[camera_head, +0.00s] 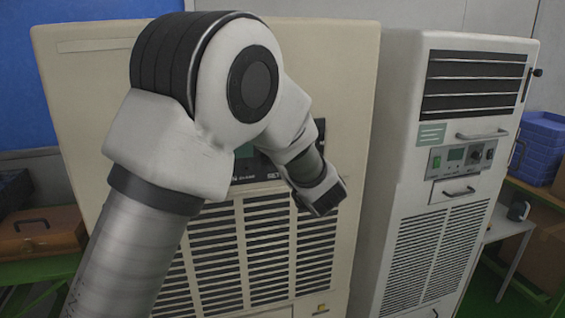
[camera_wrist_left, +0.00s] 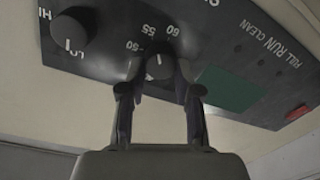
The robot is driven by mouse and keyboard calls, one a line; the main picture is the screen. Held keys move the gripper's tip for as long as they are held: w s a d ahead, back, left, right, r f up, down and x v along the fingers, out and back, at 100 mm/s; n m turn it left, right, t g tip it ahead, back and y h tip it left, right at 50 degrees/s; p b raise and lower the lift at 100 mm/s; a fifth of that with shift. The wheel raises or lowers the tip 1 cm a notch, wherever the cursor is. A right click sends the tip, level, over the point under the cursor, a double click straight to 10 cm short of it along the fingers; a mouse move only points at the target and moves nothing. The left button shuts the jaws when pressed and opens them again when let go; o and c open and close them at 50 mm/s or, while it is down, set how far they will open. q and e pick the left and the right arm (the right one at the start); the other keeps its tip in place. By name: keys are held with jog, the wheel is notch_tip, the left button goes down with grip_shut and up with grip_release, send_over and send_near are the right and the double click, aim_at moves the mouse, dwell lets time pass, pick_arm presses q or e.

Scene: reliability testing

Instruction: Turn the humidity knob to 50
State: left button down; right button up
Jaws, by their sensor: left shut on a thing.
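The humidity knob (camera_wrist_left: 158,68) is a dark round knob with a white mark on a black panel, seen in the left wrist view. Printed numbers, including 50 and 55, curve around its far side. The white mark is small, and I cannot tell exactly which number it lines up with. My left gripper (camera_wrist_left: 160,84) has a finger on each side of the knob and is shut on it. In the head view my left gripper (camera_head: 322,196) is at the beige cabinet's panel (camera_head: 252,166), and my arm hides the knob. My right gripper is not in view.
A second knob (camera_wrist_left: 75,28) marked HI and LO sits beside it, with a green display (camera_wrist_left: 228,88) and a red switch (camera_wrist_left: 297,112) on the other side. A white cabinet (camera_head: 455,170) stands to the right. Blue trays (camera_head: 541,145) are at the far right.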

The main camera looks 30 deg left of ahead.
pick_arm(q)
jog(key=n+b, duration=1)
jog(key=b, duration=0.1)
jog(key=shift+a+t+h, duration=0.2)
jog(key=shift+t+h, duration=0.1)
jog(key=shift+r+n, duration=0.15)
jog(key=shift+n, duration=0.15)
jog(key=c, duration=0.8)
grip_release()
jog(key=shift+w, duration=0.15)
jog(key=v, duration=0.7)
jog(key=shift+d+f, duration=0.15)
jog(key=shift+f, duration=0.1)
